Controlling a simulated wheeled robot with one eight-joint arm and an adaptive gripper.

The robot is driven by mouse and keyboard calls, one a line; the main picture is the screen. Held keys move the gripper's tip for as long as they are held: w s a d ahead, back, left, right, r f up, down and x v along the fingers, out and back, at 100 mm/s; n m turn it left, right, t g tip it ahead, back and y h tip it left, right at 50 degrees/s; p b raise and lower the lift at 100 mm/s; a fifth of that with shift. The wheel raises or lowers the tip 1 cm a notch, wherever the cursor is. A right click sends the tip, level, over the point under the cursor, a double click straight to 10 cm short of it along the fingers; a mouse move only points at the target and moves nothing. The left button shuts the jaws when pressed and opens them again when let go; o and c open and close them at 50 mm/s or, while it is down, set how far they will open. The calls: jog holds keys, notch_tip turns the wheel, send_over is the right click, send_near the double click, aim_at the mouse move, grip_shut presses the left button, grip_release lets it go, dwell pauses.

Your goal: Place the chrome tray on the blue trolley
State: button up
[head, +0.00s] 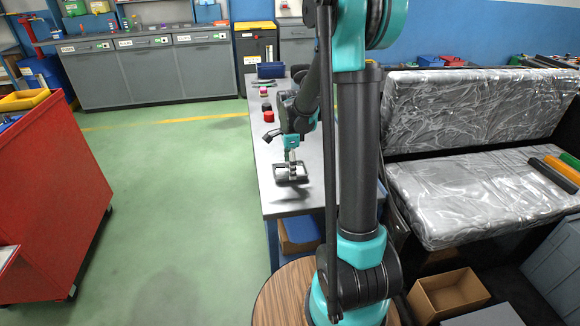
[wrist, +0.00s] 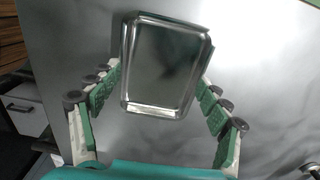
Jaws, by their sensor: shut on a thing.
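The chrome tray (head: 292,178) is a small, shiny rectangular tray at the grey-topped table (head: 314,190) in the head view. In the wrist view the tray (wrist: 162,65) fills the upper middle, with its long sides between the fingers. My gripper (head: 291,166) points down at the tray and is shut on it. In the wrist view the green finger pads of my gripper (wrist: 160,80) lie along the tray's left and right sides. I cannot tell whether the tray touches the tabletop or hangs just above it. I cannot clearly pick out a blue trolley.
Red and dark small items (head: 268,116) and a dark blue bin (head: 271,70) stand farther back on the table. A red cabinet (head: 60,190) stands at the left, with open green floor (head: 175,190) between. A plastic-wrapped seat (head: 480,190) is at the right.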

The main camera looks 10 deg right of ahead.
jog(key=shift+f, duration=0.15)
jog(key=o, duration=1.4)
notch_tip(320, 180, up, 12)
jog(key=shift+s+d+f+n+t, duration=0.7)
jog(key=shift+s+f+n, duration=1.1)
jog(key=shift+s+n, duration=1.55)
jog(key=shift+s+d+f+n+t, duration=0.65)
jog(key=shift+s+f+n, duration=1.6)
jog(key=shift+s, duration=1.75)
jog(key=shift+s+d+f+n+t, duration=0.7)
jog(key=shift+s+f+n, duration=0.7)
jog(key=shift+s+n, duration=2.15)
jog(key=shift+s+a, duration=0.1)
